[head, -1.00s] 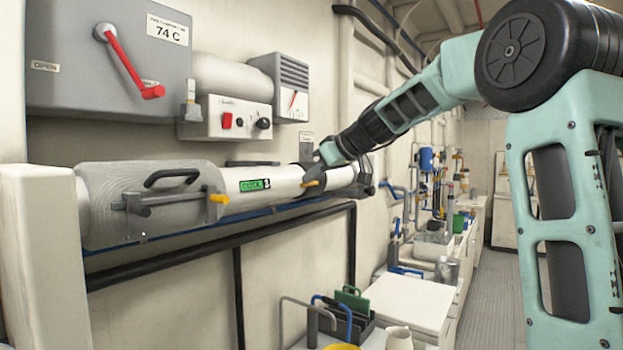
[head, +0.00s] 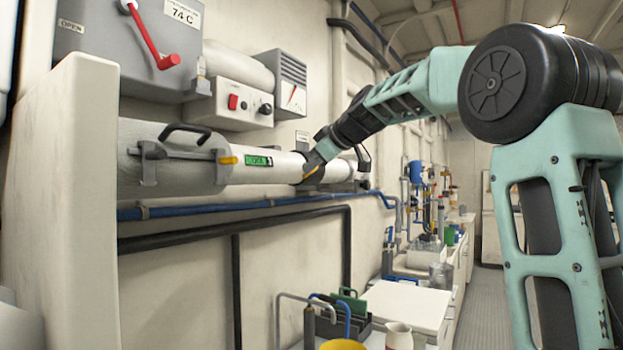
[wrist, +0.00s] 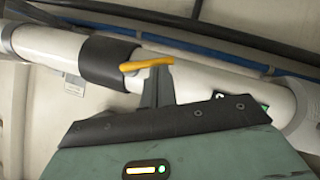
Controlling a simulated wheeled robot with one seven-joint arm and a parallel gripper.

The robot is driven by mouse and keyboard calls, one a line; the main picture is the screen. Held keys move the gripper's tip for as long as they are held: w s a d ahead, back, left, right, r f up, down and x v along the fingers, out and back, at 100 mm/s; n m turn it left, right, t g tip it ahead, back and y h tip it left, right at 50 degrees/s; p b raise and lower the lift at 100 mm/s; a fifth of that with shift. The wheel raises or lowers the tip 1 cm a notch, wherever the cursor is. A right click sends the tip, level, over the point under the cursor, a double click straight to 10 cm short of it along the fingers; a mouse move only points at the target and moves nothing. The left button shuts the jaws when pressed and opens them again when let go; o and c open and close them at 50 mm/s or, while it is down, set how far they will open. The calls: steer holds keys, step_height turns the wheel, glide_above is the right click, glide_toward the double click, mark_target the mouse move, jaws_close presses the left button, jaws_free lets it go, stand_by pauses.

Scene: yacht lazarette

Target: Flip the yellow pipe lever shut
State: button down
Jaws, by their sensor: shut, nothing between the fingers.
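The yellow pipe lever (wrist: 146,64) lies along the white pipe (wrist: 60,48) beside a dark collar (wrist: 108,62) in the wrist view. In the head view a small yellow part of the lever (head: 310,172) shows below my gripper (head: 311,163), and the rest is hidden. My gripper is shut and empty. In the wrist view its dark fingers (wrist: 158,85) reach up to the lever's right end and overlap it. I cannot tell for certain whether they touch.
A grey cylinder (head: 140,170) with a yellow-tipped clamp (head: 229,160) sits left on the pipe. A blue pipe (head: 240,205) runs below. A grey box with a red lever (head: 150,40) is above. A bench (head: 408,300) with tools stands below right.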

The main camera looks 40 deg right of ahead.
steer(key=f+n+t+h+b, duration=0.1)
steer(key=n+b, duration=0.1)
steer(key=b, duration=0.4)
steer(key=d+f+n+t+h+b, duration=0.1)
steer(key=f+n+b, duration=0.1)
steer(key=b, duration=0.4)
steer(key=f+n+t+h+b, duration=0.2)
steer(key=b, duration=0.5)
steer(key=shift+w+d+f, duration=0.15)
steer(key=shift+w+d, duration=0.2)
steer(key=shift+w, duration=0.05)
steer(key=shift+d+b, duration=0.15)
steer(key=shift+b, duration=0.15)
